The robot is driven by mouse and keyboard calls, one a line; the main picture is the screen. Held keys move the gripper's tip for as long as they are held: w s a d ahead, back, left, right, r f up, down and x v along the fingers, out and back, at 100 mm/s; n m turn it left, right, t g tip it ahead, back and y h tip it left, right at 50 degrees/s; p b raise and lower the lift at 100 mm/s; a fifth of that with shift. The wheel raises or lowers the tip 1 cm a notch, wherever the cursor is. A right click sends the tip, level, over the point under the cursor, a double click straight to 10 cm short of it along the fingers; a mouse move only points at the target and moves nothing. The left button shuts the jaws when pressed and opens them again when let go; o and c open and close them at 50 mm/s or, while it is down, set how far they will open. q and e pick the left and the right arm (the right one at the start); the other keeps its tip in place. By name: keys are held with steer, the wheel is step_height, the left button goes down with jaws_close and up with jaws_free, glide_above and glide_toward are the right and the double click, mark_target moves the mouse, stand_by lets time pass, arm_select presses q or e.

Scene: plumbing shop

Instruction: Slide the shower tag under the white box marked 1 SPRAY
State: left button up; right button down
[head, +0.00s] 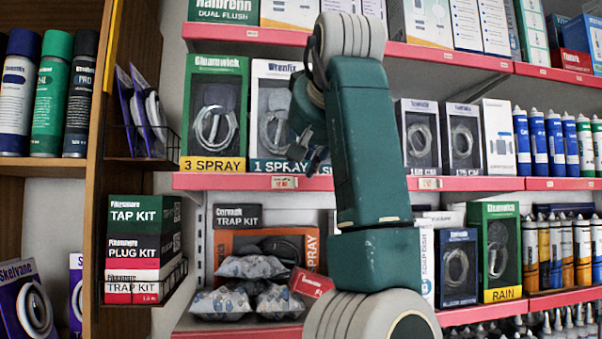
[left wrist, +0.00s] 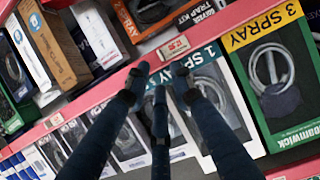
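The white box marked 1 SPRAY (head: 272,115) stands on the middle red shelf, right of the green 3 SPRAY box. It also shows in the left wrist view (left wrist: 205,85), partly behind a finger. A small pale price tag (head: 284,182) sits on the red shelf-edge rail below it. The same tag shows in the left wrist view (left wrist: 173,47); its print is too small to read, so I cannot confirm it is the shower tag. My left gripper (left wrist: 161,72) has its fingertips apart and empty, just short of the tag. My right gripper is not in view.
The green 3 SPRAY box (head: 214,115) stands at the left. Another tag (head: 430,183) is farther right on the same rail. Patterned bags (head: 252,268) and a TRAP KIT box (head: 238,216) are on the shelf below. My left arm hides boxes in the middle.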

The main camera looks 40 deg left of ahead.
arm_select(q)
steer(key=shift+v, duration=2.4)
steer(key=shift+f, duration=0.1)
